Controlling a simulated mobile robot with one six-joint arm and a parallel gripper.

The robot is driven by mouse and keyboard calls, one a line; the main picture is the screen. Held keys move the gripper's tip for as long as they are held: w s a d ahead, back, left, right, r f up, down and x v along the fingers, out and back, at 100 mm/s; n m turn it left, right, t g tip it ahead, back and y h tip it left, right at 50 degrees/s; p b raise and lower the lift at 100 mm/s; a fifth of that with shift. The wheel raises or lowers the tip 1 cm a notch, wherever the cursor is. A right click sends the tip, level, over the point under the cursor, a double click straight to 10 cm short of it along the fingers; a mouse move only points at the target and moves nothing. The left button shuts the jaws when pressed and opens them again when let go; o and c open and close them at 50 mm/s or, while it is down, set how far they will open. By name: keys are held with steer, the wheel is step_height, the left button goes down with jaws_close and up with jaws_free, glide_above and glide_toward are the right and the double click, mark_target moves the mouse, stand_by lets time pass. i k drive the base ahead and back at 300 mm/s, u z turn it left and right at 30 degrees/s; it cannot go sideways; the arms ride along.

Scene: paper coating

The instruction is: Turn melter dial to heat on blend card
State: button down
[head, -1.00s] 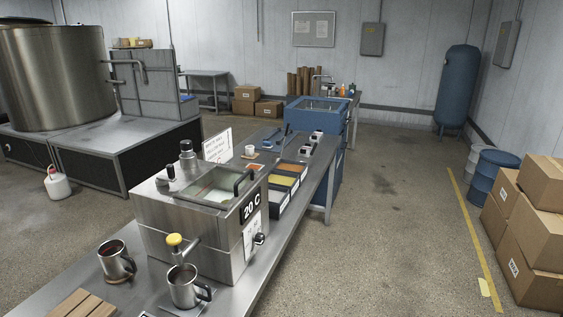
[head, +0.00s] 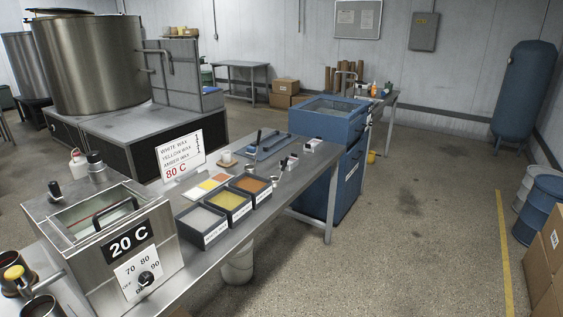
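The melter (head: 92,272) is a steel box at the lower left, on the near end of the bench. Its display (head: 127,243) reads 20 C. Below it on a white plate is the black dial (head: 146,280), with marks OFF, 70, 80 and 90 around it. I cannot tell for certain which mark the dial points to. The blend card (head: 170,158) stands upright behind the melter. It lists white wax, yellow wax and amber wax, with 80 C in red. My gripper is not in view.
Trays of white (head: 203,221), yellow (head: 229,203) and amber wax (head: 251,187) line the bench right of the melter. Steel mugs and a yellow-knobbed tap (head: 14,273) are at the lower left. A bucket (head: 238,264) stands under the bench. Open floor lies to the right.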

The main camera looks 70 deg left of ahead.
mark_target(146, 278)
steer(key=u, duration=0.25)
steer(key=i, duration=0.2)
steer(key=u, duration=0.8)
steer(key=k, duration=0.1)
steer(key=u, duration=2.1)
steer(key=i, duration=1)
steer(key=u, duration=1.3)
steer(key=k, duration=0.4)
steer(key=u, duration=0.15)
